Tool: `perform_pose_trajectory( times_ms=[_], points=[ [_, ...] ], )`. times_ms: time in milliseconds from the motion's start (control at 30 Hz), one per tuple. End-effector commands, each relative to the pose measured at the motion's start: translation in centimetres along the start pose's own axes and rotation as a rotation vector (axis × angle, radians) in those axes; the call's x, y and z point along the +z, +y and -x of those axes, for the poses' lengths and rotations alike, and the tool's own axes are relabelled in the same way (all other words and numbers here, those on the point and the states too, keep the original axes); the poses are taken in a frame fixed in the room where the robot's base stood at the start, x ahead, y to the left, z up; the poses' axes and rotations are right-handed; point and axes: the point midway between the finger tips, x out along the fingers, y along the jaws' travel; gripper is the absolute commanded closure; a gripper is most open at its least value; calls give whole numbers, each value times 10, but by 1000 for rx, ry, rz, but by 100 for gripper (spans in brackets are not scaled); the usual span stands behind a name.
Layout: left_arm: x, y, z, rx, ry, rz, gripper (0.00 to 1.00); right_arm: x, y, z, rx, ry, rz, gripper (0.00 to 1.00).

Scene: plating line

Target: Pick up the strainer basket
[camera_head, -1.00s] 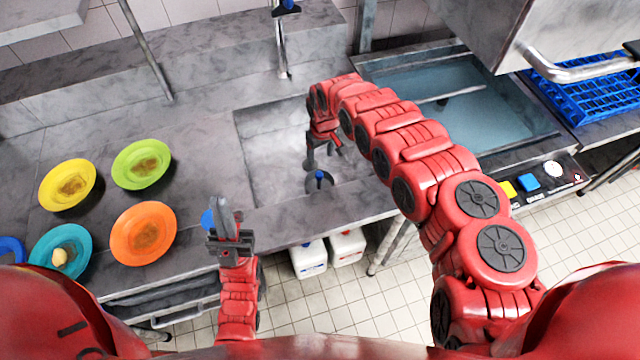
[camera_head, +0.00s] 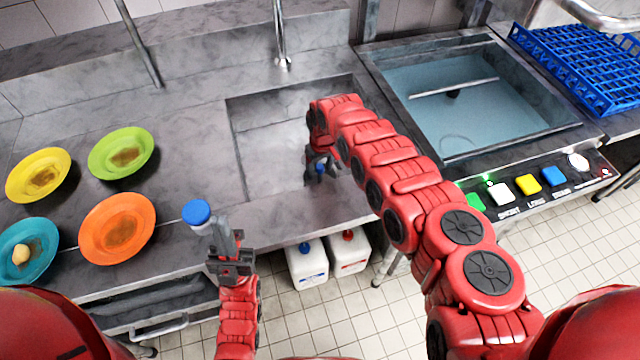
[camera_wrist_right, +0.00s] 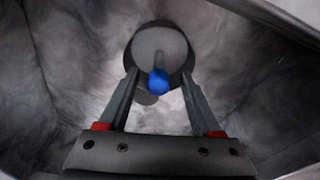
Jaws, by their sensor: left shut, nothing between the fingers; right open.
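The strainer basket (camera_wrist_right: 148,46) sits at the bottom of the sink. It looks like a round grey disc with an upright stem and blue knob in the right wrist view. In the head view, its blue knob (camera_head: 320,168) shows among the fingers, and the rest is mostly hidden. My right gripper (camera_wrist_right: 159,84) is open, pointing down into the sink, with its fingers on either side of the knob. I cannot tell whether they touch it. My left gripper (camera_head: 225,222) is shut and empty at the counter's front edge.
The sink walls (camera_head: 240,150) surround my right gripper. Several plates, including an orange one (camera_head: 117,228), lie on the left counter. A blue-capped item (camera_head: 197,213) stands beside my left gripper. A water-filled basin (camera_head: 440,110) and blue rack (camera_head: 580,65) are at the right.

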Motion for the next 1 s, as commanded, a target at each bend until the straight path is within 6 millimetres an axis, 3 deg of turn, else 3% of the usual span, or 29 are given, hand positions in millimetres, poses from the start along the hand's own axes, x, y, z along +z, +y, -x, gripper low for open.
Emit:
perform_pose_trajectory(
  times_ms=[67,200,500,833,867,1000],
  points=[
    [3,1,18,0,-1,0,100,5,1,-23,-1,-2,0,35],
    [6,2,37,0,-1,0,100,4,1,-37,0,0,0,35],
    [6,2,36,0,0,0,100,3,2,-35,0,-1,0,36],
    [6,2,36,0,-1,0,100,3,2,-36,0,-1,0,96],
    [6,2,36,0,0,0,100,3,2,-36,0,-1,0,100],
    [6,2,36,0,0,0,100,3,2,-36,0,-1,0,100]
  ],
)
